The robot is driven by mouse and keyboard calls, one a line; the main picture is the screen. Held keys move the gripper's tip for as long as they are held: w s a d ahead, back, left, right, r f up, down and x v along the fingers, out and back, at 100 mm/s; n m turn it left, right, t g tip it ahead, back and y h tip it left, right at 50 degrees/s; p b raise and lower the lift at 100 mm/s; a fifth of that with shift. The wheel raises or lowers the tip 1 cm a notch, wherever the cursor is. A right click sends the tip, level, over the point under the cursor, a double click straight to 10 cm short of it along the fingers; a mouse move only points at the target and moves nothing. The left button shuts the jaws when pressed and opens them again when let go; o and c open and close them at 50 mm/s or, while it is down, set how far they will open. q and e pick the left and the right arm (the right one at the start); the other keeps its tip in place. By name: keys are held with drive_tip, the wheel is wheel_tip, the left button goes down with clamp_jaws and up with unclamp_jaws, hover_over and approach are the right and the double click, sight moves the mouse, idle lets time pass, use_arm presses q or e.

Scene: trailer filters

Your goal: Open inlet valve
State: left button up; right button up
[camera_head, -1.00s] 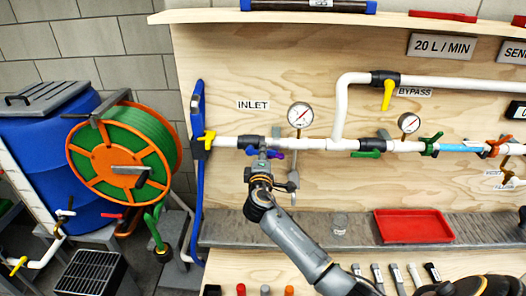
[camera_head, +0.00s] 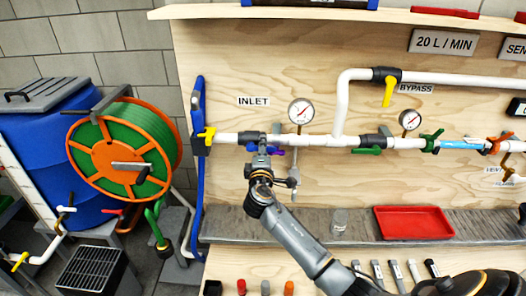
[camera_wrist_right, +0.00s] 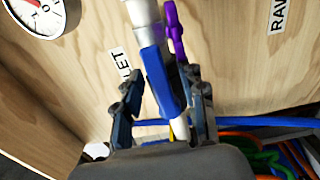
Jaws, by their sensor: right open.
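The INLET label (camera_head: 254,101) is on the plywood panel above a white pipe (camera_head: 228,139). My right gripper (camera_head: 262,148) is at the pipe just below this label and covers part of it in the head view. In the right wrist view, the right gripper (camera_wrist_right: 160,105) is open. A blue lever-like part (camera_wrist_right: 157,78) lies between its fingers, roughly in line with the white pipe (camera_wrist_right: 143,12). I cannot tell whether the fingers touch it. A purple handle (camera_wrist_right: 174,30) is just beyond; it also shows beside the gripper in the head view (camera_head: 277,151). My left gripper is not in view.
A yellow valve handle (camera_head: 208,135) is at the pipe's left end. A gauge (camera_head: 300,112) and a green handle (camera_head: 367,151) are to the right. Below are a grey ledge (camera_head: 300,228), a clear cup (camera_head: 339,220) and a red tray (camera_head: 412,223). A hose reel (camera_head: 120,155) stands left.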

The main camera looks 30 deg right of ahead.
drive_tip(key=v, duration=1.2)
drive_tip(key=shift+f, duration=0.1)
wheel_tip(320, 180, down, 23)
drive_tip(key=s+a+g+y, duration=0.2)
drive_tip(key=a+g+y, duration=0.1)
drive_tip(key=y, duration=0.1)
drive_tip(key=s+a+f+m+g+y, duration=0.1)
drive_tip(key=s+f+g, duration=0.1)
drive_tip(key=s+f, duration=0.45)
drive_tip(key=s+a+f+g+y, duration=0.1)
drive_tip(key=s+f+g+y, duration=0.15)
drive_tip(key=f, duration=0.75)
drive_tip(key=s+a+f+m+g+y+b, duration=0.1)
drive_tip(key=s+a+f+m+g, duration=0.15)
drive_tip(key=s+f, duration=1.1)
drive_tip(key=s+f+m+g, duration=0.2)
drive_tip(key=s+f, duration=0.2)
drive_tip(key=s, duration=0.8)
drive_tip(key=s+f+m+g+y, duration=0.1)
drive_tip(key=s+f+m+g, duration=0.1)
drive_tip(key=s, duration=1)
wheel_tip(320, 180, down, 3)
drive_tip(key=shift+s+a+r+m+b, duration=0.15)
drive_tip(key=shift+s+a+m+b, duration=0.25)
drive_tip(key=shift+m, duration=0.35)
drive_tip(key=shift+d+y, duration=0.1)
drive_tip(key=shift+y, duration=0.15)
